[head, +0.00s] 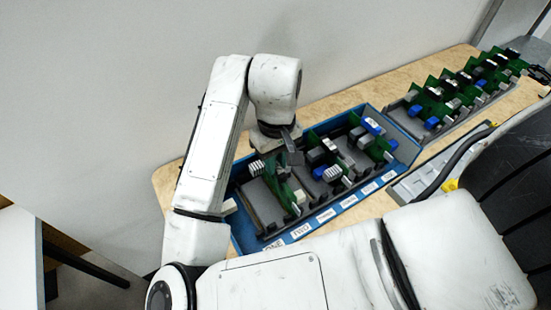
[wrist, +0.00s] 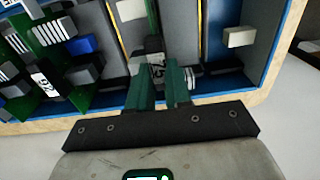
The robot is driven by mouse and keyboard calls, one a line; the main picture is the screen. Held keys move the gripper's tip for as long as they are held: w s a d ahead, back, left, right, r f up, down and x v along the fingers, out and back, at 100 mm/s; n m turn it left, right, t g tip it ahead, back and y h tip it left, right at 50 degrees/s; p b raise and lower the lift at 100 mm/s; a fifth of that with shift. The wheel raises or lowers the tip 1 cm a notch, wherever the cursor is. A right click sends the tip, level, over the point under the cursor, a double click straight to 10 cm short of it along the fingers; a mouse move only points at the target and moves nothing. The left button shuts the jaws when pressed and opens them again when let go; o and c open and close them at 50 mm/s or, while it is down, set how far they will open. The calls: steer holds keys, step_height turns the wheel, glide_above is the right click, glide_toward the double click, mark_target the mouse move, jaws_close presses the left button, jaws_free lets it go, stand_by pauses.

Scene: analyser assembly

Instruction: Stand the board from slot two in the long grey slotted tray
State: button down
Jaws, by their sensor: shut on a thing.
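The blue box (head: 335,218) has labelled slots, with ONE and TWO at its near-left end. The slot-two board (head: 284,187) is green, with a white ribbed part, and stands upright in the box near the TWO label. My gripper (head: 278,152) is over its upper edge, and most of the fingers are hidden behind my wrist. The long grey slotted tray (head: 397,118) stands at the back right and holds several green boards.
More boards with grey, black and blue parts (head: 365,130) stand close by in the box's other slots. The slot at the ONE end looks empty of a board. A wall rises behind the wooden table (head: 168,182).

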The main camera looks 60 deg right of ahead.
stand_by(0.3)
steer(key=c, duration=0.9)
jaws_free()
steer(key=shift+c, duration=0.2)
steer(key=shift+o, duration=0.5)
steer(key=shift+r+p, duration=1.95)
steer(key=shift+p, duration=0.5)
step_height(320, 180, up, 7)
steer(key=p, duration=0.7)
stand_by(0.5)
stand_by(0.6)
